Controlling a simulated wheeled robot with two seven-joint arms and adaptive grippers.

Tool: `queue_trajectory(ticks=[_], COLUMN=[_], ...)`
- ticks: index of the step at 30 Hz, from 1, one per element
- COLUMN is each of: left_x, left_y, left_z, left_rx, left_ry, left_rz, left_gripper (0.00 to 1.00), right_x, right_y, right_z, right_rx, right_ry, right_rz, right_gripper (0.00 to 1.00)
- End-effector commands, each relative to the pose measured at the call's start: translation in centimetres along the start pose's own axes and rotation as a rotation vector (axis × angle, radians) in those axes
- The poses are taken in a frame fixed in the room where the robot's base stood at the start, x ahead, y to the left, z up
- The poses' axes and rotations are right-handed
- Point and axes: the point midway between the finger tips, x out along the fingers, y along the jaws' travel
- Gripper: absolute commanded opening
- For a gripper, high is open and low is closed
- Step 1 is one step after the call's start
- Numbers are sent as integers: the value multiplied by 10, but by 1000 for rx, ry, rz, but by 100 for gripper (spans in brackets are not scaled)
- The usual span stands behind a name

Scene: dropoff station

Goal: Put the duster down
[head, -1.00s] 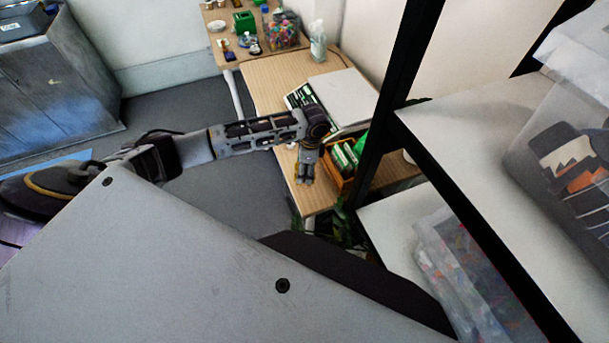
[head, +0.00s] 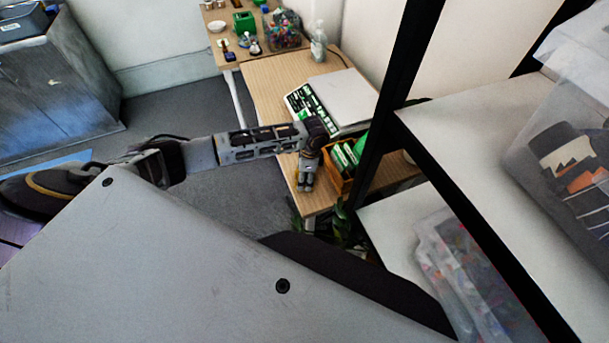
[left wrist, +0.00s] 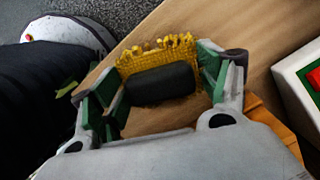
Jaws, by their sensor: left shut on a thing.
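My left gripper (head: 305,183) is over the near end of the wooden table (head: 270,82), beside the wooden crate. In the left wrist view the left gripper (left wrist: 160,85) has its green-padded fingers on both sides of the duster (left wrist: 160,57), which has a yellow, fringed head and a dark handle. It is shut on the duster. The table top shows under and around the duster; I cannot tell whether they touch. The duster is not clear in the head view. My right gripper is not in view.
A wooden crate (head: 341,183) with green items stands just right of the gripper. A green-and-white panel (head: 312,112) and a pale flat board (head: 345,98) lie behind it. A dark shelf post (head: 395,90) and shelves (head: 480,130) stand at right. A bare strip of table lies at left.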

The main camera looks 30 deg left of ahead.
Motion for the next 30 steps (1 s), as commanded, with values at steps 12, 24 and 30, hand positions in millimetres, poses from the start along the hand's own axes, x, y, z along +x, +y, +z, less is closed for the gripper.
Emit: queue_trajectory(ticks=[12, 24, 30], left_x=[2, 2, 0], left_y=[0, 0, 0], left_z=[0, 0, 0], left_rx=[-1, 0, 0], left_ry=[0, 0, 0], left_rz=[0, 0, -1], left_gripper=[82, 97, 97], right_x=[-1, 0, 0], right_y=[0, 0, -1], right_z=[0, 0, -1], right_rx=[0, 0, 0], right_ry=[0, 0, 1], right_rz=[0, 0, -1], right_gripper=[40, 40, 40])
